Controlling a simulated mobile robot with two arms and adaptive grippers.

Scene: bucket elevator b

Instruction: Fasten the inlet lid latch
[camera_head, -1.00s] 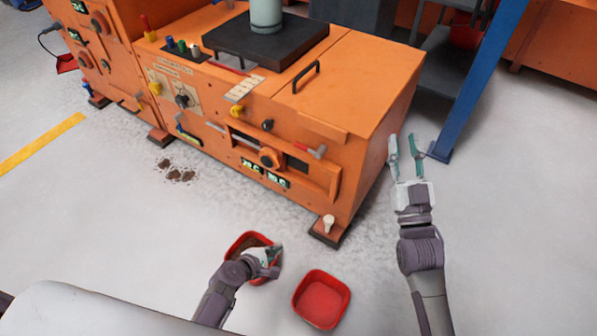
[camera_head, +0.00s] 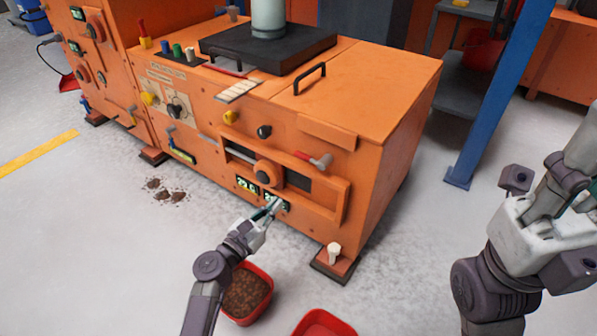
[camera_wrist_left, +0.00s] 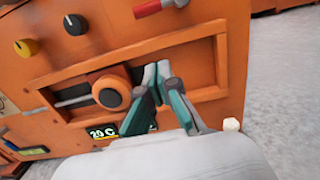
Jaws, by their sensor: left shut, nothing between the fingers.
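The orange machine (camera_head: 240,130) has a flat lid (camera_head: 365,85) with a black handle on its top right. A red-tipped lever (camera_head: 318,160) sits on the front below the lid's edge and may be the latch; it also shows in the left wrist view (camera_wrist_left: 155,8). My left gripper (camera_head: 275,203) is shut and empty, low before the front panel. In the left wrist view its fingertips (camera_wrist_left: 157,72) overlap the slotted recess, right of the orange round knob (camera_wrist_left: 108,92) and below the red lever. My right gripper's body (camera_head: 540,225) is close to the camera at right; its fingertips are not clear.
A red bin (camera_head: 247,293) of brown material and another red bin (camera_head: 325,325) are on the floor below. A blue post (camera_head: 500,95) stands right of the machine. Brown clumps (camera_head: 165,190) lie on the floor.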

